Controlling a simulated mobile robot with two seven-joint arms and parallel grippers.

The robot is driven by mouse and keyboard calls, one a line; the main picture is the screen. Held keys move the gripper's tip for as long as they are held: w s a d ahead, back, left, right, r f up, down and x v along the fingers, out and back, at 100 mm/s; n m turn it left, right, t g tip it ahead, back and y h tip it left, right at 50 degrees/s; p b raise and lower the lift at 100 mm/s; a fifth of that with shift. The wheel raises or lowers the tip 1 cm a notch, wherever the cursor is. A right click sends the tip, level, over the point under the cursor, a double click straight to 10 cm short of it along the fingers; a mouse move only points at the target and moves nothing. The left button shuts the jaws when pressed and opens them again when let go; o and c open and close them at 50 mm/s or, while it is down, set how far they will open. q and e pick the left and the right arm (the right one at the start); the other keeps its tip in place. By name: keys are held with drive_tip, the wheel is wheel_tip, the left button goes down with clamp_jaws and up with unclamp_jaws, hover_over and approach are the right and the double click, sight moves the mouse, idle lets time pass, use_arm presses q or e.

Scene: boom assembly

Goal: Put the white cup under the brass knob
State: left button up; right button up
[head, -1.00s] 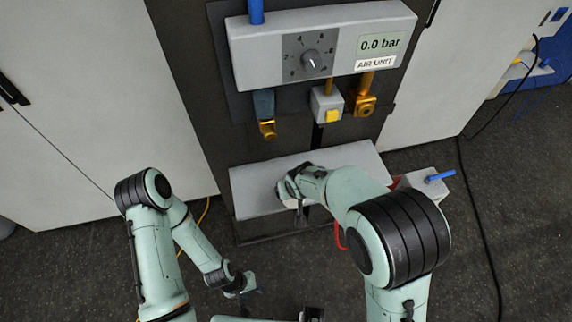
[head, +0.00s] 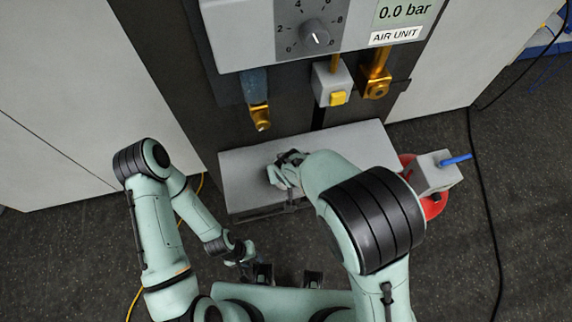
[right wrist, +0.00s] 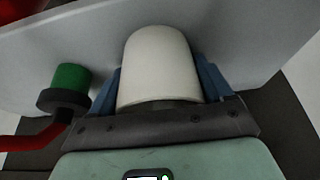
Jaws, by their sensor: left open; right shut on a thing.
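The white cup (right wrist: 158,65) shows only in the right wrist view, between the blue fingers of my right gripper (right wrist: 160,82), which is shut on it. In the head view my right gripper (head: 287,170) is over the grey shelf (head: 245,165), and the cup is hidden there. Two brass fittings hang under the air unit (head: 350,28): a left one (head: 260,116) under a blue-grey piece and a right one (head: 376,88). I cannot tell which is the brass knob. My left gripper (head: 245,264) is open, low down and away from the shelf.
A yellow button (head: 338,98) on a grey block sits between the brass fittings. A grey box (head: 437,172) with a blue lever (head: 456,160) stands right of the shelf by a red disc (head: 432,204). A green-capped part (right wrist: 70,78) is left of the cup in the wrist view.

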drive_tip(key=shift+w, duration=0.25)
drive_tip(key=shift+s+r, duration=0.1)
drive_tip(key=shift+s, duration=0.25)
drive_tip(key=o, duration=0.9)
